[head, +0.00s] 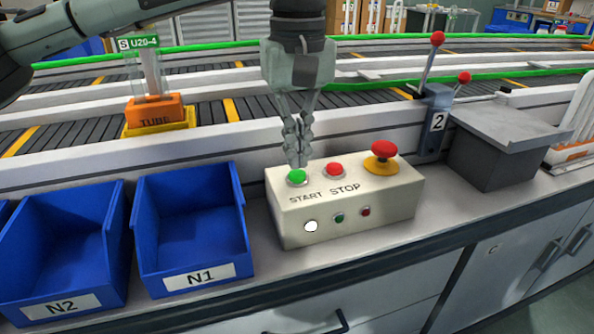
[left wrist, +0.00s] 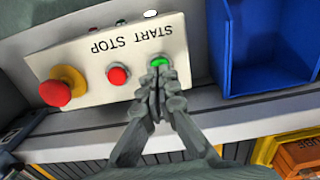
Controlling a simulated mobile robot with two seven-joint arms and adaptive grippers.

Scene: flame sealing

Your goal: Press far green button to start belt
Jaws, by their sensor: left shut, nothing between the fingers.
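The green START button (head: 297,176) sits on the top left of a cream control box (head: 350,225), beside the red STOP button (head: 335,169) and a red mushroom knob on a yellow base (head: 383,155). My left gripper (head: 298,162) is shut and empty, pointing down with its tips right at the far edge of the green button. In the left wrist view the shut fingertips (left wrist: 157,66) overlap the edge of the green button (left wrist: 157,60). I cannot tell whether they touch it. My right gripper is not in view.
Blue bins labelled N1 (head: 190,232) and N2 (head: 62,250) stand left of the box. The conveyor belt (head: 215,110) runs behind it, carrying an orange TUBE holder (head: 153,110). A lever post marked 2 (head: 436,122) and a grey block (head: 490,160) stand to the right.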

